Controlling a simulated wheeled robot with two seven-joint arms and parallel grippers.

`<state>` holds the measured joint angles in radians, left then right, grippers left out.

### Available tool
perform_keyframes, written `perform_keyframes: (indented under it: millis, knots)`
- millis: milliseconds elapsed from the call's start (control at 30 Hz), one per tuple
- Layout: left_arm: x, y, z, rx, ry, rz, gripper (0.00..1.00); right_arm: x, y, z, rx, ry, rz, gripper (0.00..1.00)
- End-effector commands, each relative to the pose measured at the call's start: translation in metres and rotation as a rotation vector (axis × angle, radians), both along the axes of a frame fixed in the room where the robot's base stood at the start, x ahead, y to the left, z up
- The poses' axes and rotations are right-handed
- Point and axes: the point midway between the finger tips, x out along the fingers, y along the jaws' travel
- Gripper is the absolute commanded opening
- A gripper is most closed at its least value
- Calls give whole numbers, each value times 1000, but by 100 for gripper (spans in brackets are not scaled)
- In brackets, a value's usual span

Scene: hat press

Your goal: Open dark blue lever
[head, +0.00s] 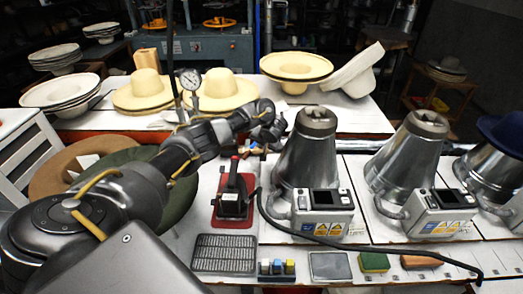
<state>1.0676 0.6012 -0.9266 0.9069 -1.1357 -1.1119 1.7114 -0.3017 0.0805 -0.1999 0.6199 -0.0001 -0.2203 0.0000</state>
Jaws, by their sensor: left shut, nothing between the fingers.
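My left arm reaches in from the left, and my left gripper (271,131) is shut with nothing held. It is beside the left metal cone, over the back of the white worktop. A cluster of small coloured valve parts (252,148) sits just below and left of the gripper, with orange, red and bluish bits. A dark blue lever cannot be told apart clearly there; the gripper and its wrist partly cover that spot. Whether the fingers touch the valve parts cannot be told. My right gripper is not in view.
Metal cones (308,160) with control boxes (322,212) stand to the right. A black-handled device (235,193) on a red base is in front of the valves. A black hose (385,248) crosses the front. Straw hats (222,90) lie behind; a pressure gauge (190,78) rises near my arm.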

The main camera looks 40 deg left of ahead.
Motion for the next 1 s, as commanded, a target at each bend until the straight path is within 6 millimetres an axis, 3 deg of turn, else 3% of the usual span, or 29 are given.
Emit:
perform_keyframes:
  millis: [400, 433, 1000]
  knots:
    - [1, 2, -2, 0, 0, 0, 0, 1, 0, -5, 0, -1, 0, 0]
    - [-2, 11, -2, 1, 0, 7, 0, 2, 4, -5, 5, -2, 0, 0]
    - [5, -3, -3, 1, 1, -119, 0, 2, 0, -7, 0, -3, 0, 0]
